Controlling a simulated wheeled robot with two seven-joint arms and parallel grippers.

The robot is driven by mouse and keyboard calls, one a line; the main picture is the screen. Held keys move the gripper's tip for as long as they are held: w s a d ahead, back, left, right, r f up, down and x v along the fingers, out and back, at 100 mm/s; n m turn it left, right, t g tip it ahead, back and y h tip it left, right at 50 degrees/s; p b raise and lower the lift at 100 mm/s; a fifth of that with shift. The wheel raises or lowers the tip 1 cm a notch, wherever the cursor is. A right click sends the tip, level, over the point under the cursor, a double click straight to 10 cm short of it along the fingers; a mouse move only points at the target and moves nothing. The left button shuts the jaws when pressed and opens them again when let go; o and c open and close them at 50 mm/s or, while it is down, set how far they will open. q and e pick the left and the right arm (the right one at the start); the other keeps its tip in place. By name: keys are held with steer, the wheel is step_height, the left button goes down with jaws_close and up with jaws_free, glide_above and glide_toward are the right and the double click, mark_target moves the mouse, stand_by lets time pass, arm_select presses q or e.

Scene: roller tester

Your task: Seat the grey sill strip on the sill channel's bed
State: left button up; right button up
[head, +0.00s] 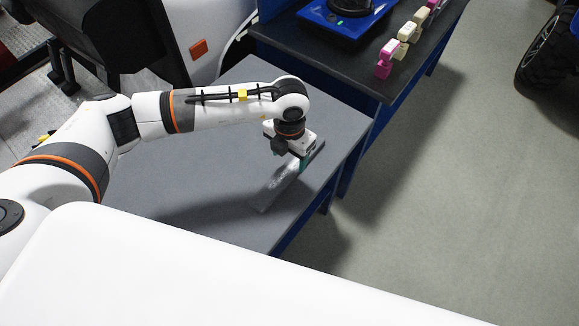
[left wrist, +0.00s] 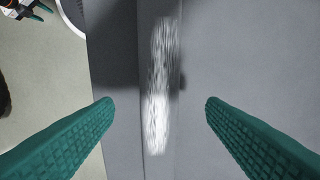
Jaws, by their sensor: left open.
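A long grey strip-like piece (head: 268,195) with a bright, streaky glare lies along the right edge of the grey table (head: 225,160). It also shows in the left wrist view (left wrist: 160,95), running up the middle of the picture. I cannot tell whether it is the sill strip, the sill channel, or one in the other. My left gripper (head: 302,165) points down over it. Its teal fingers (left wrist: 159,108) are open, one on each side of the piece, with clear gaps and nothing held. My right gripper (left wrist: 40,11) shows small at the top left of the left wrist view, fingertips apart and empty.
A dark bench (head: 400,60) with a blue device (head: 345,18) and several pink and cream blocks (head: 385,62) stands behind the table. Open floor (head: 450,200) lies to the right. The table left of the piece is clear, under my arm's shadow.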

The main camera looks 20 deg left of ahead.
mark_target(290, 168)
arm_select(q)
step_height(290, 168, down, 4)
steer(key=shift+f+p, duration=0.2)
steer(key=shift+p, duration=0.35)
steer(key=shift+f, duration=0.35)
arm_select(e)
steer(key=shift+w+a+r, duration=0.65)
steer(key=shift+w+a, duration=0.05)
steer(key=shift+w, duration=0.15)
arm_select(q)
steer(key=shift+c, duration=0.5)
arm_select(e)
steer(key=shift+s, duration=0.1)
arm_select(q)
steer(key=c, duration=1)
steer(key=shift+w+r, duration=0.1)
steer(key=shift+r, duration=0.25)
steer(key=shift+c, duration=0.2)
step_height(290, 168, up, 10)
steer(key=b, duration=0.1)
steer(key=shift+f, duration=0.25)
arm_select(e)
steer(key=shift+s+d+f, duration=0.1)
steer(key=shift+d+f, duration=0.25)
steer(key=shift+f, duration=0.35)
